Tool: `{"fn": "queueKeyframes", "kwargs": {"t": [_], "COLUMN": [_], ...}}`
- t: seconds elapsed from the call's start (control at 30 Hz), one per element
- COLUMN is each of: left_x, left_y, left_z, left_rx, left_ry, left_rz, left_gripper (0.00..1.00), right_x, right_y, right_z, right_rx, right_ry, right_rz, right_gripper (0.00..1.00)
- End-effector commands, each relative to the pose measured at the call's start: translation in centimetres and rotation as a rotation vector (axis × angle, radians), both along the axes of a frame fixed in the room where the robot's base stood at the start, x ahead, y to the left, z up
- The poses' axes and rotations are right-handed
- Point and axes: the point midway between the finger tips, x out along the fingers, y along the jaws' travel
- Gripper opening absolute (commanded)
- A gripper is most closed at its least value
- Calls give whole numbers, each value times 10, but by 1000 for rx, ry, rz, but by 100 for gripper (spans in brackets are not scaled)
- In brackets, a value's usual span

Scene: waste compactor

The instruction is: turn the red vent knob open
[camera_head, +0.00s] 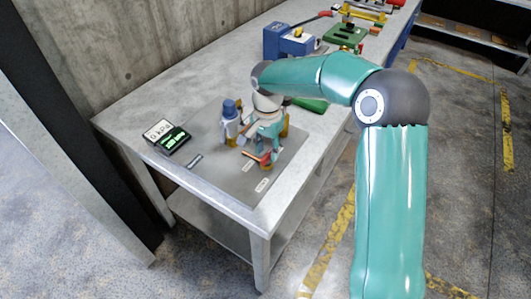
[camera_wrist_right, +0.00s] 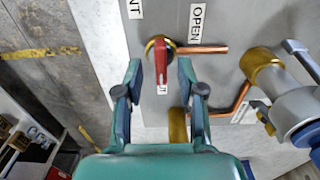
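The red vent knob (camera_wrist_right: 161,62) shows in the right wrist view as a narrow red handle on a round brass body. Its long axis runs nearly up and down in that picture, while the "OPEN" label (camera_wrist_right: 197,22) is to its upper right. My right gripper (camera_wrist_right: 159,68) is open, with one finger at each side of the knob's handle and visible gaps on both sides. I cannot tell how deep the fingers reach. In the head view my right gripper (camera_head: 263,142) is low over the plate, and the knob is largely hidden there. My left gripper is not in view.
A copper pipe (camera_wrist_right: 203,49) runs right from the knob. A brass and grey fitting (camera_wrist_right: 283,85) stands close to the right finger. A gauge box with a green display (camera_head: 174,141) sits on the bench's left. A blue machine (camera_head: 290,42) and green tools are farther back.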

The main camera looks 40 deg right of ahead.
Motion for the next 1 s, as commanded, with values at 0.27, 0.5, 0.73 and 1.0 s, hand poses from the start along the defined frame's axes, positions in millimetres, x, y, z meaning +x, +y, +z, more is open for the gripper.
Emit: {"fn": "queueKeyframes", "kwargs": {"t": [0.27,0.5,0.73,1.0], "left_x": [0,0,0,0], "left_y": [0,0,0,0], "left_z": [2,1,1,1], "left_rx": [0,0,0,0], "left_ry": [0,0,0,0], "left_rz": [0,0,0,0], "left_gripper": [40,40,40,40], "right_x": [0,0,0,-1], "right_y": [0,-1,-1,1], "right_z": [-18,-18,-18,-18], "right_rx": [0,-1,-1,1], "right_ry": [0,0,0,0], "right_rz": [0,0,-1,3], "right_gripper": [39,39,0,0]}}
